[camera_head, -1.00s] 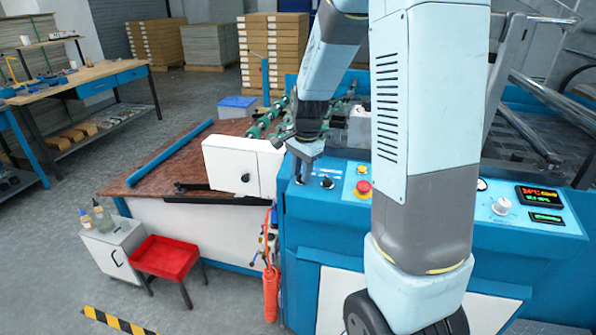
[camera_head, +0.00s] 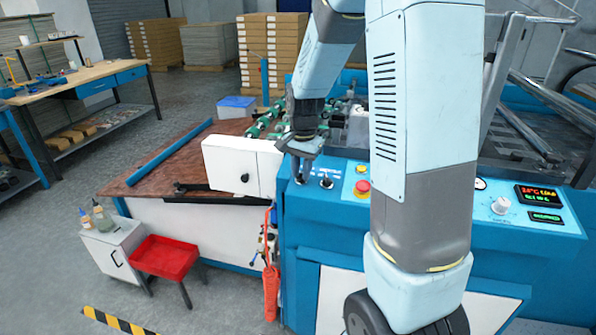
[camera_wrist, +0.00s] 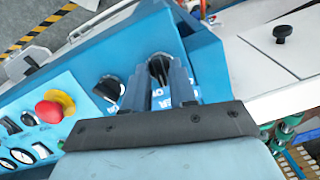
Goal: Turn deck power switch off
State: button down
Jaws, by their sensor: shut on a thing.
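Two black rotary switches sit at the left end of the blue control panel (camera_head: 395,200). My gripper (camera_head: 299,177) reaches down onto the leftmost switch. In the wrist view, my gripper (camera_wrist: 160,85) has its two dark fingers on either side of this black switch (camera_wrist: 160,66), shut on it. The fingers hide most of the switch and part of the white lettering, so I cannot read its name or setting. The second black switch (camera_wrist: 109,88) stands free beside the fingers; it also shows in the head view (camera_head: 327,183).
A red emergency button (camera_head: 362,187) on a yellow base sits right of the switches. A white box (camera_head: 240,165) stands close on the left. My own arm hides the middle of the panel. A white knob (camera_head: 501,205) and displays (camera_head: 537,196) are at the right.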

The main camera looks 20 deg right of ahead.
jog(key=n, duration=0.5)
jog(key=shift+w+a+r+h, duration=0.1)
jog(key=shift+w+a+h, duration=0.1)
jog(key=shift+h, duration=0.2)
jog(key=n, duration=0.2)
jog(key=shift+n+g, duration=0.3)
jog(key=shift+n, duration=0.1)
jog(key=shift+s+n+h, duration=0.1)
jog(key=shift+n+h, duration=0.2)
jog(key=shift+s+f, duration=0.15)
jog(key=shift+f, duration=0.1)
jog(key=c, duration=1.5)
grip_release()
jog(key=shift+c, duration=0.2)
jog(key=o, duration=0.3)
jog(key=shift+o, duration=0.2)
notch_tip(320, 180, up, 14)
jog(key=a, duration=0.1)
jog(key=shift+w+a, duration=0.2)
jog(key=shift+w, duration=0.05)
jog(key=shift+r, duration=0.1)
